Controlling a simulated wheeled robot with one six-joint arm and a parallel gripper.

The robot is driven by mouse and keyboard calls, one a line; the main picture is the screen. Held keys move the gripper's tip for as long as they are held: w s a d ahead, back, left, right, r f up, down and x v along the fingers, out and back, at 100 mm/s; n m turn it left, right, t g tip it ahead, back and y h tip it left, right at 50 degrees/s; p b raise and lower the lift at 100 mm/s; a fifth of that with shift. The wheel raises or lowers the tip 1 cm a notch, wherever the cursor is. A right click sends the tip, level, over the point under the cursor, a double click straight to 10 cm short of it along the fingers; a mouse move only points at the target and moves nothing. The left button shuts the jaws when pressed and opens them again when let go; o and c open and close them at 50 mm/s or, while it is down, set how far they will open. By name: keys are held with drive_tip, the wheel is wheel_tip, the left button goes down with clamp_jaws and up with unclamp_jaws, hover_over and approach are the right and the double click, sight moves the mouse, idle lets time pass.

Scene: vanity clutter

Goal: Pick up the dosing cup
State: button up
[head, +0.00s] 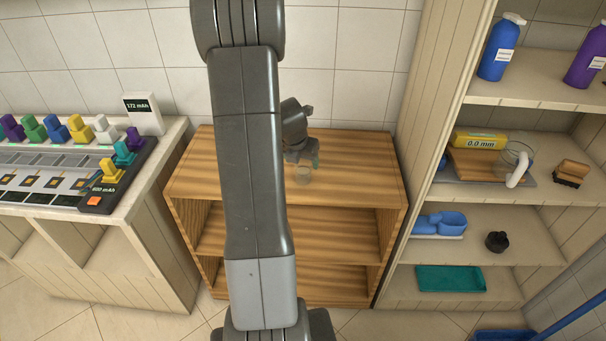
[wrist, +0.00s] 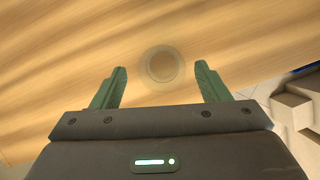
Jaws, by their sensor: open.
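The dosing cup (head: 304,175) is a small, clear, see-through cup on the top of the wooden shelf unit (head: 355,170). In the wrist view the dosing cup (wrist: 162,66) shows from above as a pale round ring on the wood. My gripper (wrist: 160,78) has two green fingers that are spread apart, with the cup seen between and slightly beyond their tips. In the head view my gripper (head: 315,160) is just above and beside the cup, partly hidden by my arm. I cannot tell its exact height above the cup.
The wooden top around the cup is otherwise clear where visible. A counter with colored blocks (head: 78,128) and a white display box (head: 143,114) stands left.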

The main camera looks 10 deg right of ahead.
drive_tip(key=x, duration=0.5)
drive_tip(key=shift+s+b, duration=0.1)
drive_tip(key=shift+b, duration=0.25)
drive_tip(key=c, duration=1.1)
